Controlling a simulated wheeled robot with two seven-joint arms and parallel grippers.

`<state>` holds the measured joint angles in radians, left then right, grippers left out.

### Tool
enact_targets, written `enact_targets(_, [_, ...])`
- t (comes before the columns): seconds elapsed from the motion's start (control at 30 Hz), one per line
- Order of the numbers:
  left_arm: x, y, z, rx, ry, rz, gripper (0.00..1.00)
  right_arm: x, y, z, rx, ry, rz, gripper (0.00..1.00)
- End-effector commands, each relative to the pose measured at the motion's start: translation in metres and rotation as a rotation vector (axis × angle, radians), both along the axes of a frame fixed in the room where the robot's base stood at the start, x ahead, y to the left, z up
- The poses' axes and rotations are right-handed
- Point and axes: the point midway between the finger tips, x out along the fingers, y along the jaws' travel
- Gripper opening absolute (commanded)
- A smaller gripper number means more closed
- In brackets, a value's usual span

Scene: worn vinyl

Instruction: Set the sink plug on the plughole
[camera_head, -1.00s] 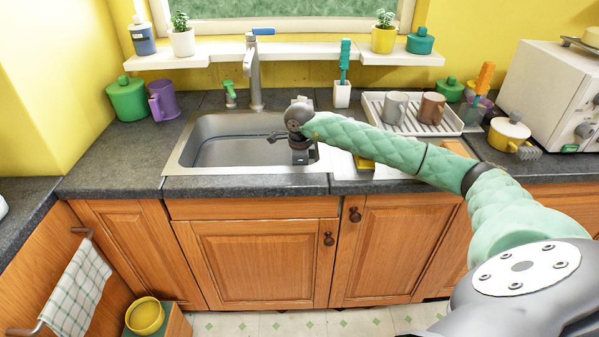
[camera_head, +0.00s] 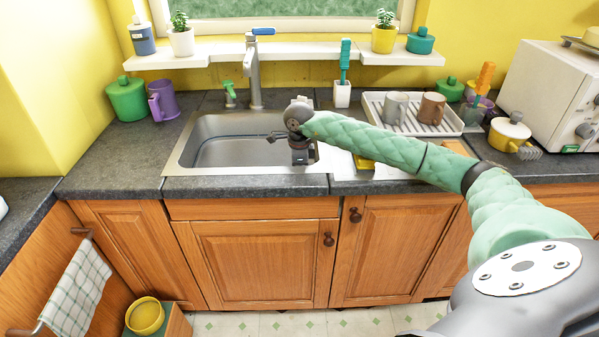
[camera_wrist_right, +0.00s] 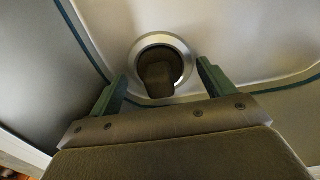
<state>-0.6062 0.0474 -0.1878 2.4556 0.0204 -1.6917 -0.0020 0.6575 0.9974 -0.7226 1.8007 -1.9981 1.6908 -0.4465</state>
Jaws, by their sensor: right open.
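The sink plug (camera_wrist_right: 158,80) is a dark brown piece with a blocky upright grip, seen in the right wrist view. It stands at the plughole (camera_wrist_right: 183,48), within its bright metal ring; I cannot tell whether it is fully seated. My right gripper (camera_wrist_right: 161,84) is open, its two green fingers apart on either side of the plug, with visible gaps and no contact seen. In the head view the right gripper (camera_head: 301,157) is low over the right side of the sink basin (camera_head: 215,152). The plug and plughole cannot be made out there. My left gripper is out of view.
The tap (camera_head: 254,75) rises behind the basin. A drying rack (camera_head: 398,123) with two mugs stands to the right, and a green-handled brush in a white holder (camera_head: 342,95) behind.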

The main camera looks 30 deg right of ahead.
Motion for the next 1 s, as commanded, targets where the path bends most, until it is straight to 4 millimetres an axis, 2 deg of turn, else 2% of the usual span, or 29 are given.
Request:
enact_targets(0.3, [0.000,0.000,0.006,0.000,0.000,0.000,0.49,-0.001,0.001,0.017,0.001,0.000,0.003,1.00])
enact_targets(1.0, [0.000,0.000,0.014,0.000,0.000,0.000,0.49,0.000,0.001,0.046,0.001,-0.002,0.002,1.00])
